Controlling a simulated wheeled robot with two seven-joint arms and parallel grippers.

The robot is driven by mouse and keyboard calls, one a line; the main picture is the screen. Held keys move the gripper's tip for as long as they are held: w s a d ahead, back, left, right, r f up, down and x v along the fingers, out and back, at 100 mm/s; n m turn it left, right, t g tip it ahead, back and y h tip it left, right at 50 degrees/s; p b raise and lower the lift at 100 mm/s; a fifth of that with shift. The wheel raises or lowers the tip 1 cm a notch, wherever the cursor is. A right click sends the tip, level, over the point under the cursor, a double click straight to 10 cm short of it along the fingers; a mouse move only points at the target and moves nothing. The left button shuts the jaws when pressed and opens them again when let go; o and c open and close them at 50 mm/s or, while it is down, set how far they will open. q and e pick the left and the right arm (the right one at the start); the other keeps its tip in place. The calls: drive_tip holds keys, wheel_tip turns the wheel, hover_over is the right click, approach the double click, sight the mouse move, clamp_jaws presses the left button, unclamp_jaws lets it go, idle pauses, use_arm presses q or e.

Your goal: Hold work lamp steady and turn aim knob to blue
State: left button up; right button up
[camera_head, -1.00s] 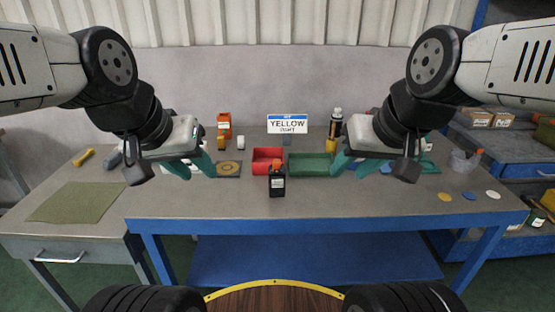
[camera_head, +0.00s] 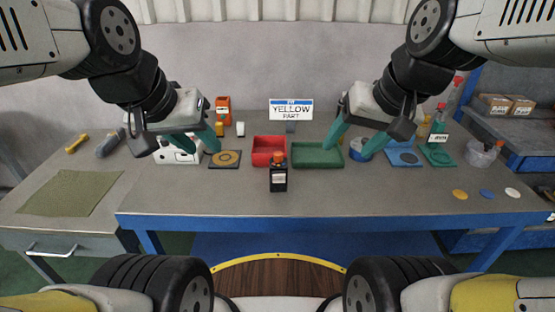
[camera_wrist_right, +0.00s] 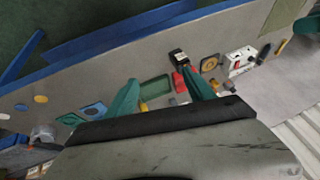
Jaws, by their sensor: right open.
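I cannot tell for certain which thing is the work lamp. A black upright item with an orange top and a pale label (camera_head: 278,178) stands at the front middle of the bench; it also shows in the wrist view (camera_wrist_right: 177,57). A yellow disc (camera_head: 459,194), a blue disc (camera_head: 486,193) and a white disc (camera_head: 512,193) lie at the bench's right. My left gripper (camera_head: 199,146) is open above the bench, in front of a white box (camera_head: 178,156). My right gripper (camera_head: 350,148) is open and empty above the green tray; its spread fingers show in the wrist view (camera_wrist_right: 157,82).
A red bin (camera_head: 268,144) and a green tray (camera_head: 316,164) stand behind the black item. A "YELLOW PART" sign (camera_head: 291,109) is at the back. A blue round thing (camera_head: 360,150) is partly hidden by my right finger. The bench front (camera_head: 380,200) is clear.

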drive_tip(key=w+a+f+m+g+y, duration=0.1)
drive_tip(key=w+f+m+y, duration=0.3)
drive_tip(key=w+f+m, duration=0.2)
drive_tip(key=w+a+f+m+g+y, duration=0.1)
drive_tip(key=w+f+m+y, duration=0.3)
drive_tip(key=w+f, duration=0.4)
drive_tip(key=w+a+f+m+g+y, duration=0.1)
drive_tip(key=w+f+m+g+y, duration=0.2)
drive_tip(key=w+f+m, duration=0.4)
drive_tip(key=shift+w+f+m+y, duration=0.15)
drive_tip(key=shift+w+f+y, duration=0.1)
drive_tip(key=shift+f, duration=0.75)
drive_tip(key=shift+w+f+m+y, duration=0.15)
drive_tip(key=shift+f+y, duration=0.1)
drive_tip(key=shift+f, duration=0.75)
drive_tip(key=shift+x, duration=5)
drive_tip(key=shift+c, duration=0.2)
